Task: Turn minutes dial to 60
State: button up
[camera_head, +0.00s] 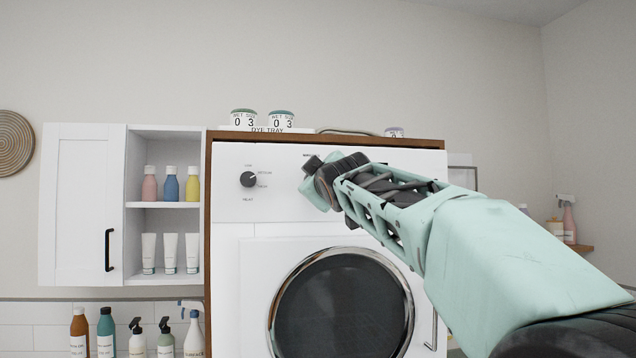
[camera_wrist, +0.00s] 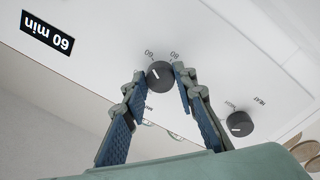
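The minutes dial (camera_wrist: 160,75) is a dark round knob on the white panel, seen upside down in the wrist view. A small white mark shows on its face, and printed numbers, one reading 60, stand close by. A black display (camera_wrist: 47,35) on the panel reads "60 min". My gripper (camera_wrist: 159,71) has one finger on each side of the dial. A small gap shows at the left finger; I cannot tell whether the right one touches. In the head view my gripper (camera_head: 312,174) is at the panel and hides the dial.
A second dark knob, the heat dial (camera_wrist: 240,124), sits beside the minutes dial; it also shows in the head view (camera_head: 248,179). The round glass door (camera_head: 343,305) is below. Tins (camera_head: 281,119) stand on top. A cabinet (camera_head: 84,205) and shelves with bottles are left.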

aim_at(312, 147)
jog(key=o, duration=0.5)
jog(key=shift+r, duration=0.15)
notch_tip(312, 147, up, 6)
jog(key=shift+w+d+r, duration=0.1)
jog(key=shift+d, duration=0.05)
jog(key=shift+a+r, duration=0.2)
jog(key=shift+r, duration=1.55)
